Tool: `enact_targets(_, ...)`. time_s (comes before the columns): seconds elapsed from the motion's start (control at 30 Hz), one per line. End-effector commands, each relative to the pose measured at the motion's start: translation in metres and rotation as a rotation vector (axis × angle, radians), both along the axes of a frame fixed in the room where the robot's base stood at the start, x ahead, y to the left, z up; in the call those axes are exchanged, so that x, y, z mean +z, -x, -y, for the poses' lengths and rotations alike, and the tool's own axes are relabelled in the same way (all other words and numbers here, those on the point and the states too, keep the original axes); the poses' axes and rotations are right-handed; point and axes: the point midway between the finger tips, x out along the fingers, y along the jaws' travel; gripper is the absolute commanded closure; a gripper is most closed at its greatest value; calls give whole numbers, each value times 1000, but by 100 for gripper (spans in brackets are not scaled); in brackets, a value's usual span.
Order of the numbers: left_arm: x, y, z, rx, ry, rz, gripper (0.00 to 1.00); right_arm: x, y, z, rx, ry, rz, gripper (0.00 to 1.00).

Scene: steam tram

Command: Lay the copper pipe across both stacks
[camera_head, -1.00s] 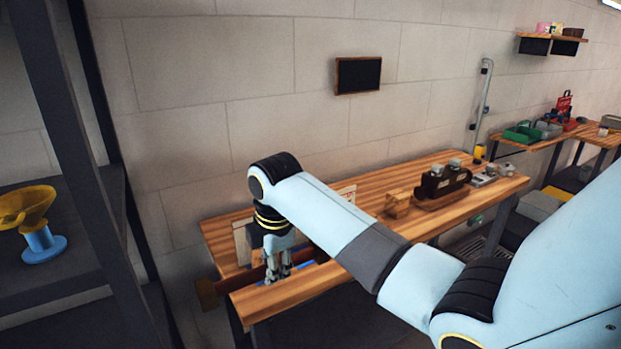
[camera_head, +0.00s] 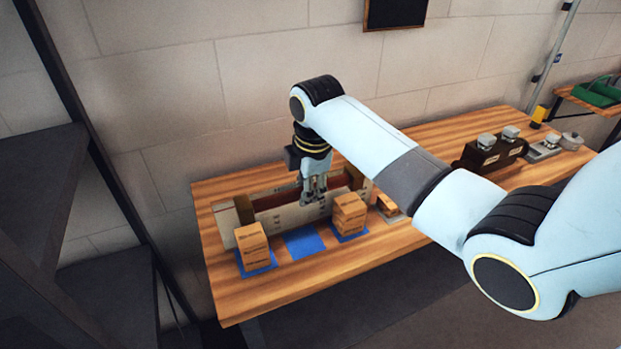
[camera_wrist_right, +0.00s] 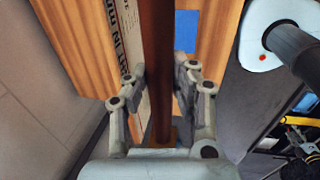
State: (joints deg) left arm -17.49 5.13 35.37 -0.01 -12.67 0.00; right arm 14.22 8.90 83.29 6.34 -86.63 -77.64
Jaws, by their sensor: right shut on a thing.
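My right gripper (camera_head: 314,198) is shut on the copper pipe, a reddish-brown bar (camera_head: 278,197) with a squarish block at each end. The pipe also runs up the middle of the right wrist view (camera_wrist_right: 161,65) between the fingers. In the head view it appears behind the stacks; its exact height is hard to tell. The left stack (camera_head: 251,247) and the right stack (camera_head: 349,214) are brown blocks standing upright on blue mats. The fingers hide part of the pipe. My left gripper is not in view.
A bare blue mat (camera_head: 303,243) lies between the stacks. A pale lettered panel (camera_head: 285,221) is behind them. A small block (camera_head: 388,206) and a dark model (camera_head: 488,155) stand farther right on the wooden bench (camera_head: 300,272). The front bench strip is clear.

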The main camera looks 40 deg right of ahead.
Motion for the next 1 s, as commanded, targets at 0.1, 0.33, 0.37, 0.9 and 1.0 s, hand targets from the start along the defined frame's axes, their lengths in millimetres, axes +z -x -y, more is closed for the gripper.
enact_targets(0.1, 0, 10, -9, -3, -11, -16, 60, -10, 0, 0, 0, 1, 0, 100)
enact_targets(0.33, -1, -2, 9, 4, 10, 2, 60, -29, 0, 0, 0, 1, 1, 100)
enact_targets(0.37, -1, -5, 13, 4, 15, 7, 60, -32, 0, 0, 0, 1, 0, 100)
enact_targets(0.9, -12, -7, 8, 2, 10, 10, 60, -54, -1, 1, 0, 2, 3, 100)
enact_targets(1.0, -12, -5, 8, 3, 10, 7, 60, -54, -1, 1, 0, 2, 3, 100)
